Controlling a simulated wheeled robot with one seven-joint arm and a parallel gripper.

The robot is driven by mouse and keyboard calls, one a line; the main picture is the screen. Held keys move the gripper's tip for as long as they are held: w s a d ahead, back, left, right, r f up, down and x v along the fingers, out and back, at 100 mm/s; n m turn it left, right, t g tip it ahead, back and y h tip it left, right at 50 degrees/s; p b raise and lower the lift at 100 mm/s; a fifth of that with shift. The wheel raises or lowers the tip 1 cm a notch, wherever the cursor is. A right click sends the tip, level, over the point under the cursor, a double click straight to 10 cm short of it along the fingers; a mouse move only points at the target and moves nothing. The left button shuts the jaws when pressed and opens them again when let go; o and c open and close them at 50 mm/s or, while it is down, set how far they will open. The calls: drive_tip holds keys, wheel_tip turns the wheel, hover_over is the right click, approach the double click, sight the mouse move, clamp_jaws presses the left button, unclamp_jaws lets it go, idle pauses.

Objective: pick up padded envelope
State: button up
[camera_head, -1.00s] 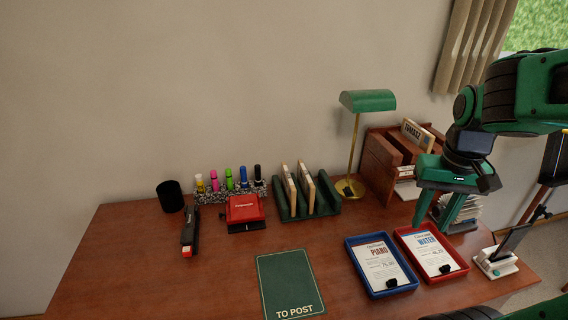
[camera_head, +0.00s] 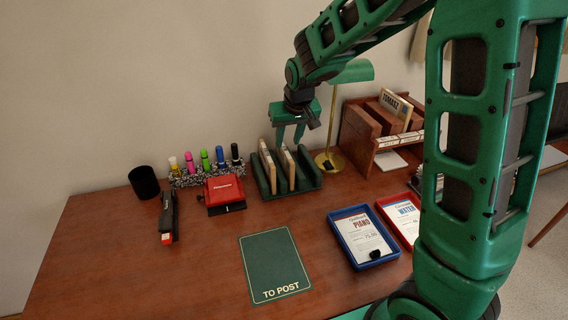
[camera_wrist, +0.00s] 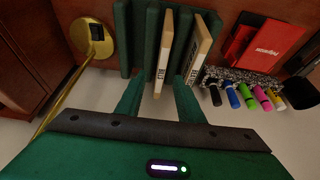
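Two upright tan-edged, envelope-like items stand in the green slotted rack: a left one (camera_head: 266,166) and a right one (camera_head: 288,168). I cannot tell for sure which is the padded envelope. My gripper (camera_head: 290,140) is open and empty, pointing down above the right item. In the wrist view, my fingertips (camera_wrist: 158,82) lie on either side of that same item (camera_wrist: 164,52), apart from it. The other item (camera_wrist: 199,50) is outside the right-hand finger. Printed labels show on both items. Their lower parts are hidden in the rack.
The green rack (camera_head: 309,180) stands beside a brass lamp (camera_head: 327,163) and a wooden letter holder (camera_head: 361,128). Markers (camera_head: 205,159) and a red hole punch (camera_head: 224,190) are to the left. A green "TO POST" mat (camera_head: 274,262) lies clear in front, beside a blue tray (camera_head: 339,218).

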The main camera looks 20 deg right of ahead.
sight(285, 149)
drive_tip(key=shift+x, duration=3.6)
drive_tip(key=shift+w+a, duration=0.15)
drive_tip(key=shift+f, duration=0.15)
drive_tip(key=shift+c, duration=0.6)
clamp_jaws()
